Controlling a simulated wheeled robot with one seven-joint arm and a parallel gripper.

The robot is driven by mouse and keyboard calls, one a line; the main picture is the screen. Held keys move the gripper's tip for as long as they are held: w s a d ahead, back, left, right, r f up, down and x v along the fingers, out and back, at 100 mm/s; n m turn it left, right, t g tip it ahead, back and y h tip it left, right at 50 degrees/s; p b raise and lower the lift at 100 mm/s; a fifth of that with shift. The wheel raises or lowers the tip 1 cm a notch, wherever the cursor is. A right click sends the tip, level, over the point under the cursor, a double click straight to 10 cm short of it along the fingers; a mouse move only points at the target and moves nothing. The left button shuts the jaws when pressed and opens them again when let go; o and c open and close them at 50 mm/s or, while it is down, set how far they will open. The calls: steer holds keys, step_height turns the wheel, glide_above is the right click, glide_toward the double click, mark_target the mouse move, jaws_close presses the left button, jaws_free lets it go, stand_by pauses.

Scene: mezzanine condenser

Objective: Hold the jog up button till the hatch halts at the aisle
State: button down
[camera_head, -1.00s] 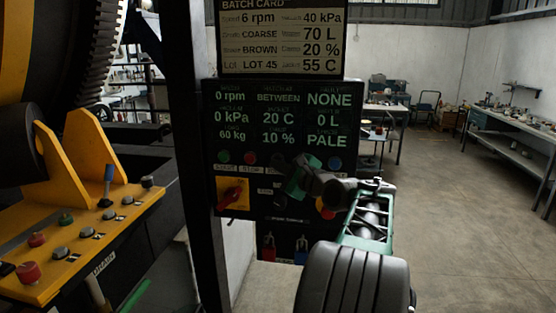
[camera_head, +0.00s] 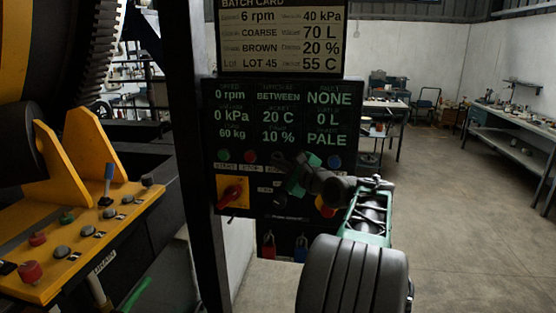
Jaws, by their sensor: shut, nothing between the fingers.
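The dark control panel (camera_head: 231,170) stands in the middle, its display (camera_head: 278,96) reading BETWEEN in the hatch field, 0 rpm and 0 kPa. A green button (camera_head: 224,155), a red button (camera_head: 250,156) and a blue button (camera_head: 335,162) show in its upper row. My gripper (camera_head: 284,163) is shut and empty, at the panel face between the red and blue buttons. It and my wrist hide the buttons behind them, so the jog up button cannot be made out. I cannot tell whether the fingertips touch a button. The hatch itself is not identifiable.
A yellow console (camera_head: 70,245) with buttons and a lever stands left, below the drum's gear ring (camera_head: 101,45). Open floor lies right.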

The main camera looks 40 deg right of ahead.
steer(key=shift+w+d, duration=0.1)
steer(key=shift+d, duration=0.05)
stand_by(0.6)
stand_by(2.2)
steer(key=shift+s+a+f, duration=0.15)
steer(key=shift+s+a, duration=0.35)
steer(key=shift+a, duration=0.15)
steer(key=s+a, duration=0.1)
steer(key=a, duration=0.1)
steer(key=s+a+b, duration=0.1)
steer(key=s+a, duration=0.1)
steer(key=shift+s, duration=0.1)
stand_by(0.4)
